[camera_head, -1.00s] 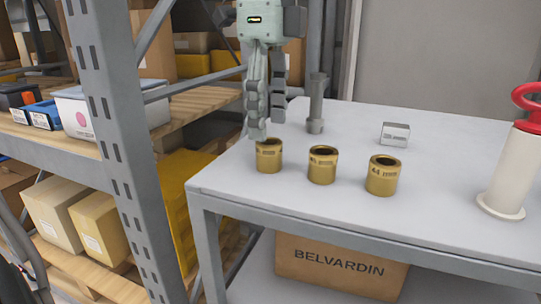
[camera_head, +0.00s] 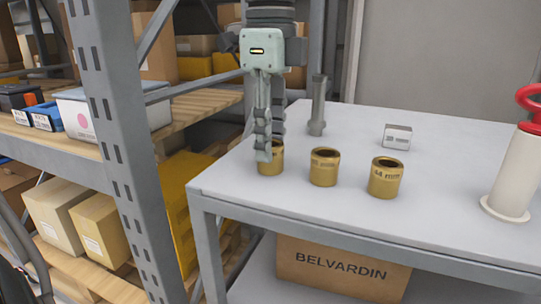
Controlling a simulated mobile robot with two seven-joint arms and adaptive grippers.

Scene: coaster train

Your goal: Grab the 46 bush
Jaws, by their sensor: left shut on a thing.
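Three brass bushes stand in a row on the grey table. My left gripper (camera_head: 270,150) points down at the leftmost bush (camera_head: 272,163). Its fingers are shut on that bush's wall, with one finger in front of it, hiding part of it and any marking. The bush still appears to stand on the table top. The middle bush (camera_head: 323,168) has a marking too small to read. The right bush (camera_head: 386,178) reads 44 mm. My right gripper is not in view.
The grey table (camera_head: 440,205) also bears a grey bolt-like post (camera_head: 318,105), a small metal block (camera_head: 397,136) and a white cylinder with a red handle (camera_head: 513,165). A shelf rack (camera_head: 105,140) stands close on the left. A BELVARDIN box (camera_head: 340,275) sits below.

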